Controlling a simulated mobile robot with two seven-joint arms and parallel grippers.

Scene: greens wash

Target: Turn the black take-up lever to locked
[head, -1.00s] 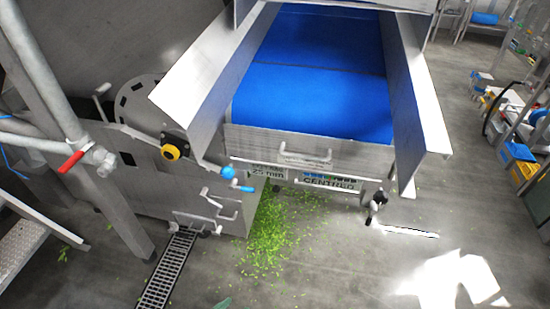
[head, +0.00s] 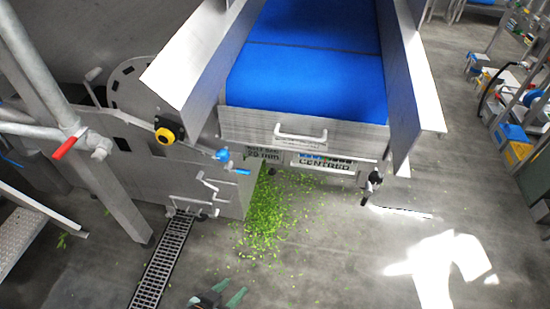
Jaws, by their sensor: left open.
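The black take-up lever (head: 373,183) hangs at the right front corner of the conveyor, beside the label plate reading CENTRED (head: 322,163). It is small in the head view, and its exact setting cannot be told. My right gripper is not in view.
The blue belt (head: 305,82) runs between metal side guards. A yellow-black knob (head: 168,134), blue valve handle (head: 223,155) and red handle (head: 68,146) are at left. Green leaf scraps (head: 265,210) lie near the floor drain (head: 163,262).

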